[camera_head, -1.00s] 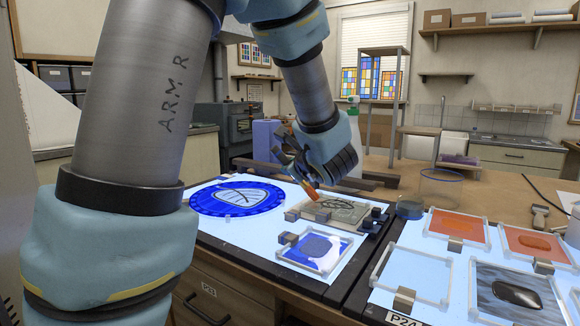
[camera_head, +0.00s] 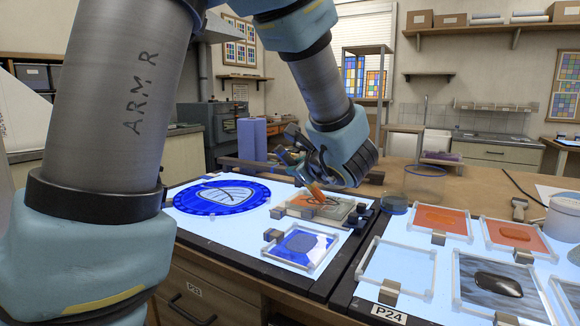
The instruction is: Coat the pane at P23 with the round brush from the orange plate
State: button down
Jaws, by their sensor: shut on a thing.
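My gripper (camera_head: 297,160) is shut on a brush (camera_head: 315,190) with an orange lower part; its tip points down at the pane. The pane (camera_head: 330,211) lies in a pale holder on the left light table and carries dark curved lines. An orange tint shows on its left part near the brush. Contact between tip and glass is too small to tell. Two orange plates (camera_head: 440,219) (camera_head: 515,234) in clear frames lie on the right light table, each with a darker patch.
A round blue plate (camera_head: 222,199) and a framed blue plate (camera_head: 300,245) lie near the pane. An empty frame (camera_head: 396,268) and a grey plate with a dark blob (camera_head: 498,284) are beside the P24 label (camera_head: 388,314). A glass jar (camera_head: 425,183) stands behind.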

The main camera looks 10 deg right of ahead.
jog(key=d+r, duration=0.1)
jog(key=d, duration=0.6)
jog(key=shift+s+d, duration=0.25)
jog(key=shift+d, duration=0.1)
dwell(1.3)
jog(key=shift+b, duration=0.3)
jog(key=shift+f+b, duration=0.5)
jog(key=shift+b, duration=0.3)
dwell(0.7)
